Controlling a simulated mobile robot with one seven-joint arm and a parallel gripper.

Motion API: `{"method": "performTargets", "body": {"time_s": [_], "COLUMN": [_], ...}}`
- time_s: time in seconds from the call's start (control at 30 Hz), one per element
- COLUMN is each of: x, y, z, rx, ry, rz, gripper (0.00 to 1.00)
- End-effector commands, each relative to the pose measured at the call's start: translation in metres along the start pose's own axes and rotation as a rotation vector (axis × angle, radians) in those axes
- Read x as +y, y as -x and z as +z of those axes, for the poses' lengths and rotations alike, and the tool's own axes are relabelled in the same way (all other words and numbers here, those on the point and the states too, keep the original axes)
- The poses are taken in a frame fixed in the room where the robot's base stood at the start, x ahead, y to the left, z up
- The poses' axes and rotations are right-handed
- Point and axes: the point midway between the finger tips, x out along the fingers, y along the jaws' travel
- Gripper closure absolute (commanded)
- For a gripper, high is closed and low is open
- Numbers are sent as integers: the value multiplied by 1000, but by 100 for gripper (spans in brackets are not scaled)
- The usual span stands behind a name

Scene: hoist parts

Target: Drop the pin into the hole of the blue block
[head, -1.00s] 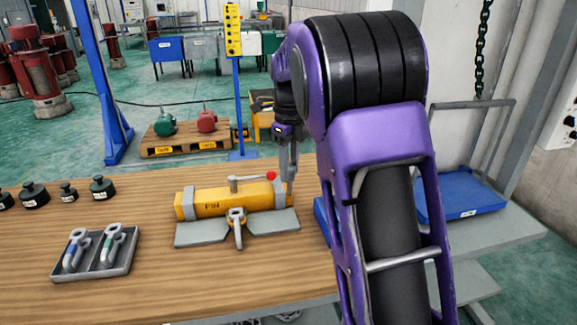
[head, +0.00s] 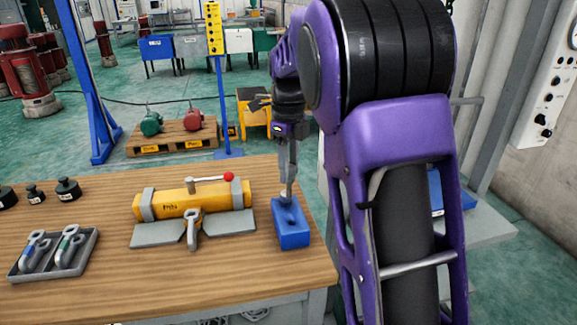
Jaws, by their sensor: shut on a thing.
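The blue block (head: 290,232) stands near the right edge of the wooden table. My gripper (head: 289,186) points down over the rear part of the block's top, with its narrow fingers shut on the pin. A small grey piece, which looks like part of the pin (head: 286,197), shows at the fingertips, right at the block's top face. The hole is hidden there, and I cannot tell how far the pin is in it or whether it only touches the top.
A yellow cylinder in grey cradles (head: 180,204), with a red-knobbed lever, lies left of the block. A tray with shackles (head: 55,255) and several dark weights (head: 67,189) are further left. My purple arm covers the right side.

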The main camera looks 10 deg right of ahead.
Motion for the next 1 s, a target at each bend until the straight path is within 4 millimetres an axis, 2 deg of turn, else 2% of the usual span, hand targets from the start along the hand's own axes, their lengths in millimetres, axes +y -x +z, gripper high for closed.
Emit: {"method": "performTargets", "body": {"time_s": [0.37, 1.0], "x": [2, 0], "y": [-3, -58], "z": [-1, -1], "rx": [0, 0], "ry": [1, 1], "rz": [-1, -1], "gripper": [100, 100]}}
